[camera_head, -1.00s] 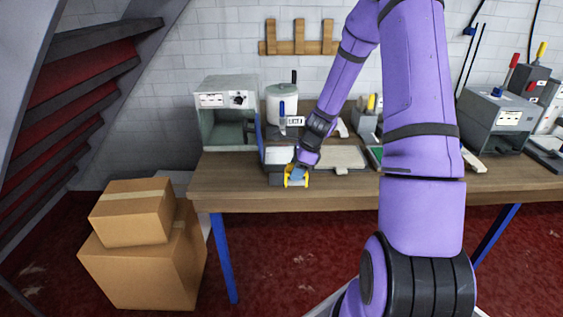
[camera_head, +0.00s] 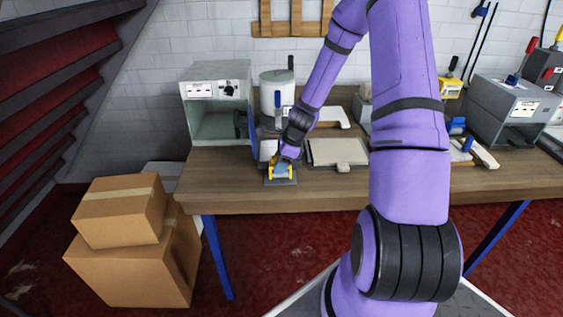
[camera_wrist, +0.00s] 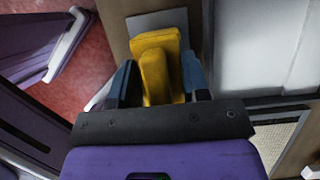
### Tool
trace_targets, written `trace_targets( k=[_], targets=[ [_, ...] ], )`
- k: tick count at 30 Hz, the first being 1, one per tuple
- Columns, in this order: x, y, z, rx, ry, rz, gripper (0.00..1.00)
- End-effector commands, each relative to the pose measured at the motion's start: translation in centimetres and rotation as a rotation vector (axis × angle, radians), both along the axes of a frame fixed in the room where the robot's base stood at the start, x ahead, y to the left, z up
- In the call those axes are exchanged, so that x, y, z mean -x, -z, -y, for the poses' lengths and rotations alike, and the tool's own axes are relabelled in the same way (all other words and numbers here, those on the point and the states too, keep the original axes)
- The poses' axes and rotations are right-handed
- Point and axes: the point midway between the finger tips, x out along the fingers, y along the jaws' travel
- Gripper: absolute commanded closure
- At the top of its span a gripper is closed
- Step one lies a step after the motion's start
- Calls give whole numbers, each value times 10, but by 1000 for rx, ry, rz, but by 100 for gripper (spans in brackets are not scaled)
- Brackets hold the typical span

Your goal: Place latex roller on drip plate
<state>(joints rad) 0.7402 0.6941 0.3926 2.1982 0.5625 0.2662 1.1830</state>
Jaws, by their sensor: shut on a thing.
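The latex roller, a yellow piece (camera_wrist: 160,65), is between the two fingers of my gripper (camera_wrist: 158,88) in the wrist view. In the head view my gripper (camera_head: 283,165) reaches down at the front of the workbench, shut on the yellow roller (camera_head: 274,171). A small flat grey plate, which looks like the drip plate (camera_head: 280,183), lies on the bench directly below the roller. Part of it shows beyond the roller in the wrist view (camera_wrist: 140,23). The roller and fingers hide much of the plate. I cannot tell whether roller and plate touch.
The wooden bench (camera_head: 400,187) carries a flat tray (camera_head: 338,152) right of my gripper. A grey open-fronted machine (camera_head: 214,105) and a white pot (camera_head: 277,92) stand behind. A brush-like tool (camera_head: 473,152) lies right. Cardboard boxes (camera_head: 135,250) are stacked on the floor at left.

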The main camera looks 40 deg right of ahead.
Motion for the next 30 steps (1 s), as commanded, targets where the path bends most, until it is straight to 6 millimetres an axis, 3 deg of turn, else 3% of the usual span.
trace_targets(
  k=[11, 12, 15, 24, 30],
  targets=[
    [0, 3, 0, 1, 0, 1, 91],
    [0, 3, 0, 1, 0, 1, 49],
    [0, 3, 0, 1, 0, 1, 32],
    [0, 1, 0, 1, 0, 2, 32],
    [3, -17, 6, 3, 1, 3, 32]
  ],
)
